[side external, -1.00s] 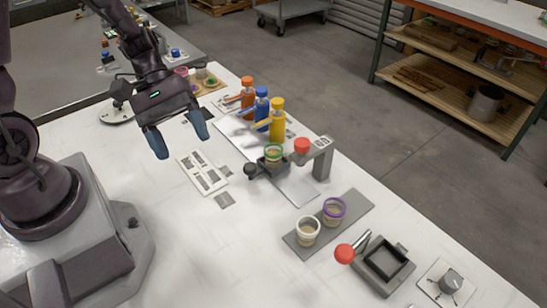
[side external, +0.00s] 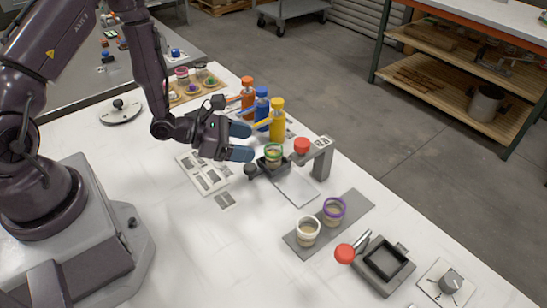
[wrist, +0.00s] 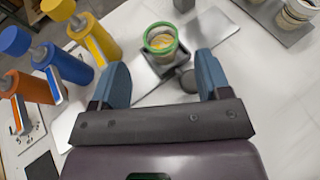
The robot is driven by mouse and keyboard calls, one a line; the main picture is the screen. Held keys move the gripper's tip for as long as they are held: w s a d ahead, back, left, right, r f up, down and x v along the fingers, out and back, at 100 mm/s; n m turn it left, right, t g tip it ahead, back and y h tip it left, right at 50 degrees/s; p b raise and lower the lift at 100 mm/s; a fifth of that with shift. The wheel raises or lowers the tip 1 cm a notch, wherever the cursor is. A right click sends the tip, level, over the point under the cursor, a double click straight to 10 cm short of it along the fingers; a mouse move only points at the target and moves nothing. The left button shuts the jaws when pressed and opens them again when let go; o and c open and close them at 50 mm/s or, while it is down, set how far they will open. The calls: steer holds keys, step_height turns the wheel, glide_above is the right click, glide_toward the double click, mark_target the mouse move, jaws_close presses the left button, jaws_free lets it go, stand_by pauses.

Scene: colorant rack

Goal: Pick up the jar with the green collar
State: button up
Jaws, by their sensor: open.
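The jar with the green collar (side external: 273,153) stands upright in a small dark holder (side external: 263,171) below the red-knobbed grey post. In the wrist view the jar (wrist: 161,41) is ahead of my fingertips, roughly centred between them, with pale yellow-tan contents. My gripper (side external: 246,142) is open, with blue fingers pointing at the jar from the left. In the wrist view my gripper (wrist: 165,70) is empty, and the jar stands apart from both fingers.
Orange (side external: 247,95), blue (side external: 262,108) and yellow (side external: 277,120) pump bottles stand close behind the fingers. A grey post with a red knob (side external: 302,146) stands right of the jar. White-collared (side external: 307,231) and purple-collared (side external: 333,211) jars stand on a grey mat (side external: 357,203). The front-left table is clear.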

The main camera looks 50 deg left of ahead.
mark_target(277, 150)
steer(key=x, duration=0.8)
steer(key=shift+w+d+f, duration=0.1)
steer(key=c, duration=1)
